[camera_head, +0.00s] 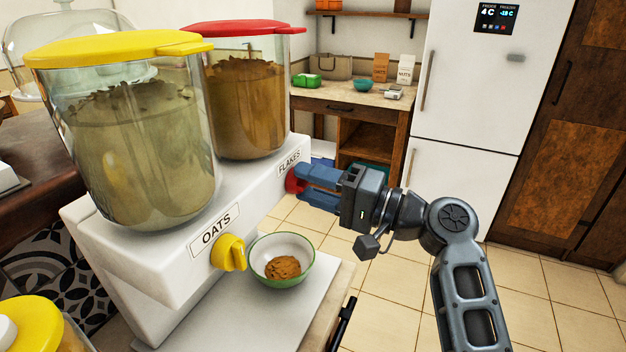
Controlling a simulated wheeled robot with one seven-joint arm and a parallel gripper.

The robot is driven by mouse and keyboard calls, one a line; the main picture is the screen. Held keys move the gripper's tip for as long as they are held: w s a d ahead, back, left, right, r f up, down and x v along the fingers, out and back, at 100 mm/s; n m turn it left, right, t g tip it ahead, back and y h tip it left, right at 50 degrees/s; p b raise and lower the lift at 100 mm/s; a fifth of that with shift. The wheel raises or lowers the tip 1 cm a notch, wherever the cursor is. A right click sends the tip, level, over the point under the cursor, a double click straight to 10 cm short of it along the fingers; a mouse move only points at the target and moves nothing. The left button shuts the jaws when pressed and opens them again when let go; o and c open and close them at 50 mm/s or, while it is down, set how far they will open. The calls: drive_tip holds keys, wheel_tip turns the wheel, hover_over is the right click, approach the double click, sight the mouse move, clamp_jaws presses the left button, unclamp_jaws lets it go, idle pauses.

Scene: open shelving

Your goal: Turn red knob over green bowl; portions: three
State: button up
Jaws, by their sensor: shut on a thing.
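The red knob (292,184) sits on the front of the white dispenser under the FLAKES label. My gripper (305,179) is shut on it, its blue fingers hiding much of the knob. The red-lidded container (245,110) above holds brown flakes. The green-rimmed bowl (306,244) stands on the dispenser's base plate, closer to the yellow knob (229,253) than to the red one. A small heap of brown food (283,268) lies in the bowl. The knob's exact turn angle cannot be told.
The yellow-lidded OATS container (135,140) stands left of the flakes. Another yellow lid (40,325) shows at the lower left. Behind are a wooden side table (340,103) and a white fridge (465,120). The tiled floor at right is clear.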

idle(0.4)
drive_tip(key=o, duration=1.1)
drive_tip(key=shift+c, duration=0.2)
drive_tip(key=b+v, duration=0.2)
drive_tip(key=v, duration=0.5)
drive_tip(key=shift+d, duration=0.35)
drive_tip(key=shift+s+f, duration=0.1)
drive_tip(key=shift+f, duration=0.05)
